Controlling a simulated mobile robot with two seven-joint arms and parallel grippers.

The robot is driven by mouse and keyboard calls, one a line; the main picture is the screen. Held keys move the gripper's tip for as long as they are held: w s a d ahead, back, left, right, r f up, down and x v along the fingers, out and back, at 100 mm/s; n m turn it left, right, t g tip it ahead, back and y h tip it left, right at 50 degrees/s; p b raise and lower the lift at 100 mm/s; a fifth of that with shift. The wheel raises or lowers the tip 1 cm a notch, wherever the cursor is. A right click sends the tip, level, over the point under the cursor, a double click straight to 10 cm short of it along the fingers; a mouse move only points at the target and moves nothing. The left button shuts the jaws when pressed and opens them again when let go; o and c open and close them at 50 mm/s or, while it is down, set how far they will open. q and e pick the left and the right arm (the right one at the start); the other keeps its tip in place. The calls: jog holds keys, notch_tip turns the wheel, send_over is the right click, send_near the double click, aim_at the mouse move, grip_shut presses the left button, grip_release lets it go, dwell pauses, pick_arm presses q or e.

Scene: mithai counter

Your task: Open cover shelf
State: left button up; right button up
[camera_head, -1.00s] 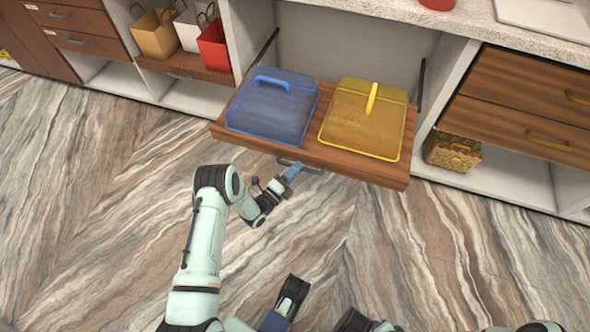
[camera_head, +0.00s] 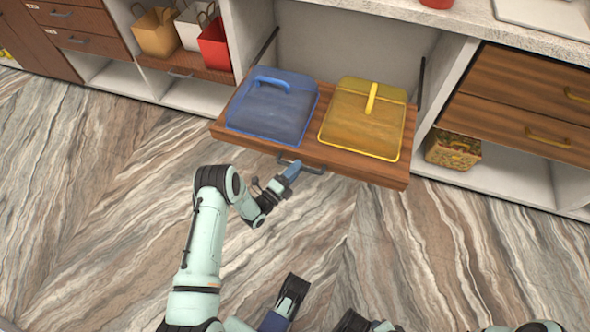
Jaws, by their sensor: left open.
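The wooden cover shelf (camera_head: 365,170) is folded down flat from the cabinet, level in front of its open compartment. Its dark bar handle (camera_head: 313,171) is on the front edge. A blue lidded box (camera_head: 268,112) and a yellow lidded box (camera_head: 362,125) stand side by side on the shelf. My left gripper (camera_head: 292,171) is open at the handle's left part; whether its fingers touch the bar is too small to tell. My right gripper cannot be made out; only parts of my own body show along the bottom edge.
Paper bags in tan, white and red (camera_head: 213,45) stand in the cubby at the left. Wooden drawers (camera_head: 530,100) and a patterned basket (camera_head: 453,150) are at the right. A stone counter (camera_head: 455,18) runs above. The marbled floor (camera_head: 450,260) in front is clear.

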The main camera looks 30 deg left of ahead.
pick_arm(q)
jog(key=p+v, duration=0.2)
jog(key=v, duration=1.1)
jog(key=shift+s+p, duration=0.2)
jog(key=shift+p, duration=0.1)
pick_arm(e)
jog(key=shift+t, duration=0.3)
jog(key=r, duration=0.1)
jog(key=a+r, duration=0.1)
jog(key=w+r, duration=0.1)
jog(key=r, duration=0.1)
jog(key=shift+a, duration=0.2)
